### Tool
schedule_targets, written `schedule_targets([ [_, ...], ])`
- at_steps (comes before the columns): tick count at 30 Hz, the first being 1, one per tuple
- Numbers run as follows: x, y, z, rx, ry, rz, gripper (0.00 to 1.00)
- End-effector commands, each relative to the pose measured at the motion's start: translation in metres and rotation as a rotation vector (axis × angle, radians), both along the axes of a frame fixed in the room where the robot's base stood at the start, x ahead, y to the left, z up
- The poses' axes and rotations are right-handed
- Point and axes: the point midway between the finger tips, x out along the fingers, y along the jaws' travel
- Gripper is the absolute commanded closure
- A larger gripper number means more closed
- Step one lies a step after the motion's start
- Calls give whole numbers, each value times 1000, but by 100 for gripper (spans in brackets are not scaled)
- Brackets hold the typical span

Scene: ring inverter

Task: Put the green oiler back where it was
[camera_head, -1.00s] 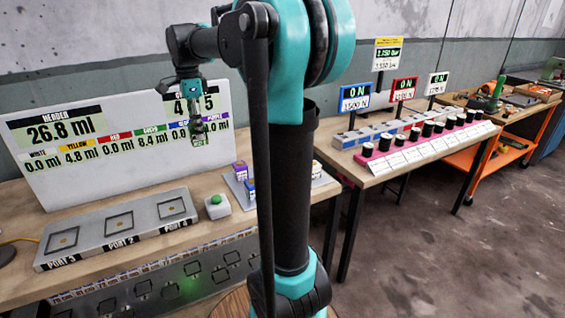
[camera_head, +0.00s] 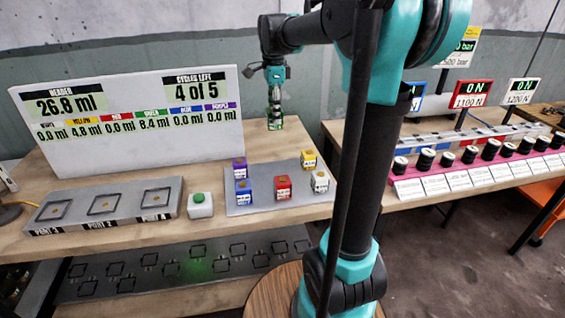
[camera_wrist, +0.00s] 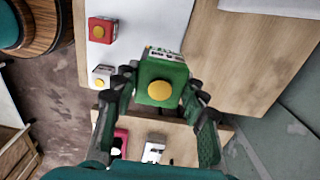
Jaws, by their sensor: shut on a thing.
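The green oiler (camera_wrist: 162,80) is a small green block with a yellow-orange round knob, held between the two fingers of my gripper (camera_wrist: 158,92) in the wrist view. In the head view my gripper (camera_head: 275,108) hangs from the arm with the green oiler (camera_head: 275,124) at its tip, above and behind the grey tray (camera_head: 263,206). On the tray stand a purple oiler (camera_head: 239,168), a blue oiler (camera_head: 243,190), a red oiler (camera_head: 282,187), a yellow oiler (camera_head: 308,160) and a white oiler (camera_head: 319,182). The back middle of the tray, between purple and yellow, is bare.
The port block (camera_head: 103,207) and green button (camera_head: 200,204) stand left of the tray. The display board (camera_head: 130,140) stands behind them, reading 4 of 5 cycles left. Another table with black-topped spools (camera_head: 425,160) lies right, beyond my arm column.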

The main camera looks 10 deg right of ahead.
Motion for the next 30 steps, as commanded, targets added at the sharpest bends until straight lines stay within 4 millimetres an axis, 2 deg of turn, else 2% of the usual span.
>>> schedule_targets([
  [1, 0, 0, -13, 0, 0, 0, 89],
  [9, 0, 0, -79, 0, 0, 0, 89],
  [15, 0, 0, -121, 0, 0, 0, 89],
  [23, 0, 0, -144, 0, 0, 0, 89],
  [30, 0, 0, -174, 0, 0, 0, 89],
])
